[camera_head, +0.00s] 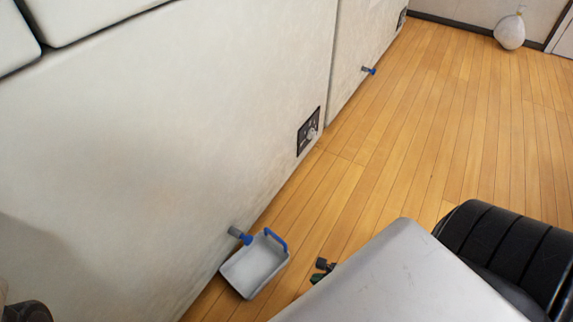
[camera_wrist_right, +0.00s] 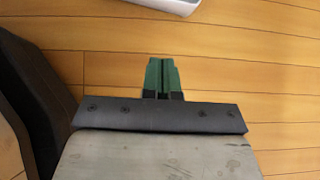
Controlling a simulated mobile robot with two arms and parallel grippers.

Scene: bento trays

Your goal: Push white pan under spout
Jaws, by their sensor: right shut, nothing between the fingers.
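The white pan (camera_head: 254,270) with a blue handle (camera_head: 276,239) lies on the wooden floor against the white wall panel. A grey spout with a blue tip (camera_head: 241,235) sticks out of the panel, and its tip overlaps the pan's upper left rim. I cannot tell how far the tip reaches over the pan. My right gripper (camera_head: 322,268) has green fingers, shut and empty, low over the floor to the right of the pan and apart from it. In the right wrist view the fingers (camera_wrist_right: 162,62) point toward the pan's edge (camera_wrist_right: 175,4) at the top. My left gripper is not seen.
A second blue-tipped spout (camera_head: 369,70) is farther along the wall. A dark socket plate (camera_head: 308,131) sits low on the panel. A pale rounded bag-like object (camera_head: 510,32) rests by the far wall. The wooden floor (camera_head: 440,110) between is clear.

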